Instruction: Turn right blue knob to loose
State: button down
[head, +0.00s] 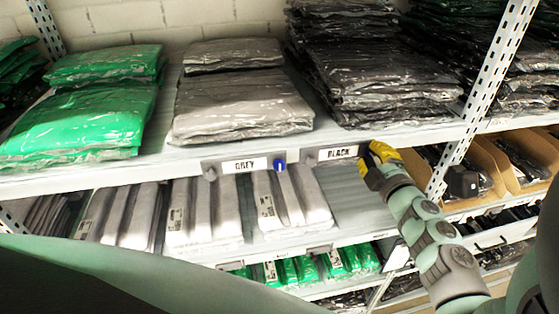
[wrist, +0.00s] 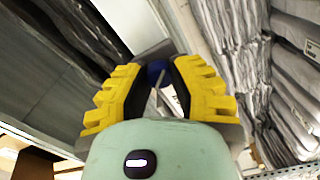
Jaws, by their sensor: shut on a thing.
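The right blue knob (wrist: 157,69) shows in the wrist view between the two yellow-padded fingers. My gripper (wrist: 156,88) is shut on it, its dark inner pads at either side of the knob. In the head view my gripper (head: 376,162) is at the shelf edge, at the right end of the BLACK label plate (head: 334,153), and hides this knob. The other blue knob (head: 280,165) is at the right end of the GREY label plate (head: 246,164). The right knob's turn angle cannot be told.
The upper shelf (head: 160,176) carries stacks of green (head: 85,118), grey (head: 240,100) and black (head: 375,70) bagged garments. Grey packs stand on the shelf below, with a bare stretch (head: 355,195) under my gripper. A perforated upright post (head: 487,90) and cardboard bins (head: 515,160) are to the right.

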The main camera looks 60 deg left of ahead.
jog(key=n+b, duration=0.1)
jog(key=n, duration=0.1)
jog(key=n+b, duration=0.3)
jog(key=b, duration=0.1)
jog(key=shift+s+a+f+n, duration=0.1)
jog(key=shift+s+f+n, duration=0.05)
jog(key=shift+f+n, duration=0.2)
jog(key=shift+r+n+b, duration=0.15)
jog(key=shift+n+b, duration=0.45)
jog(key=shift+n, duration=0.4)
jog(key=shift+r+n+b, duration=0.15)
jog(key=shift+n+b, duration=0.4)
jog(key=shift+n, duration=0.4)
jog(key=c, duration=0.7)
grip_release()
jog(key=shift+c, duration=0.2)
jog(key=v, duration=1.2)
